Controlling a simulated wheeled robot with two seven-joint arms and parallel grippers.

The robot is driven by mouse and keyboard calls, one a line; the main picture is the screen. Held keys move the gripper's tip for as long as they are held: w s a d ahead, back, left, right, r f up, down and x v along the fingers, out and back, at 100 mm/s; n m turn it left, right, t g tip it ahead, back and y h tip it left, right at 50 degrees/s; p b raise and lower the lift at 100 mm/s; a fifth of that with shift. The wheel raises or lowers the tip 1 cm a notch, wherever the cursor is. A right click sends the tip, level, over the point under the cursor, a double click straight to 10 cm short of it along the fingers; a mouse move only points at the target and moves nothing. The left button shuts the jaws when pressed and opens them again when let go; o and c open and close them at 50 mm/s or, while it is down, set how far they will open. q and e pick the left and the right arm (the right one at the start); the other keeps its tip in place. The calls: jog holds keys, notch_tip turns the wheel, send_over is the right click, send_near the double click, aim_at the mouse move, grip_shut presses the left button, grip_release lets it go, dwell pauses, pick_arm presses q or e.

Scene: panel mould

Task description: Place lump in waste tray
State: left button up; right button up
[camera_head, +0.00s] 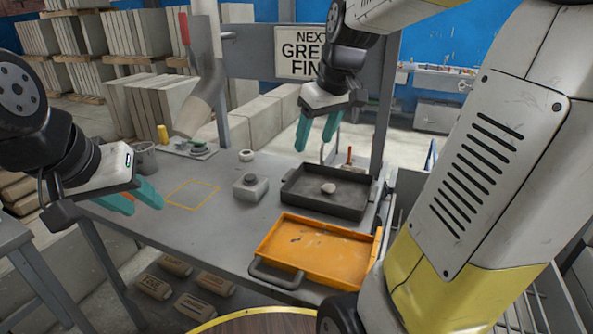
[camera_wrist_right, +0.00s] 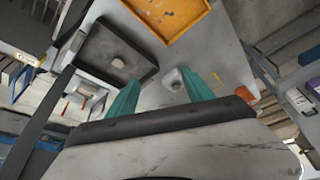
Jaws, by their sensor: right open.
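A small pale lump (camera_head: 328,188) lies in the dark grey tray (camera_head: 312,205) on the bench. It also shows in that tray in the right wrist view (camera_wrist_right: 118,63). My right gripper (camera_head: 317,137) is above the back of the dark tray, open and empty, with its teal fingers pointing down. An orange tray (camera_head: 318,262) with a handle sits in front of the dark tray and looks empty apart from specks.
A grey block with a knob (camera_head: 250,187) and a small white roll (camera_head: 246,155) stand left of the dark tray. A yellow outlined square (camera_head: 192,193) on the bench is empty. A dark cup (camera_head: 146,157) stands at the back left. A post (camera_head: 384,110) rises behind the dark tray.

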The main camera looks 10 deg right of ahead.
jog(key=s+a+m+t, duration=0.1)
jog(key=s+a+m, duration=0.1)
jog(key=s, duration=0.5)
jog(key=s+a+f+m+t, duration=0.1)
jog(key=s+a, duration=0.2)
jog(key=s, duration=0.3)
jog(key=shift+s+a+f+m+y, duration=0.15)
jog(key=shift+s+f+m+y, duration=0.15)
jog(key=shift+s+m, duration=0.1)
jog(key=shift+c, duration=0.2)
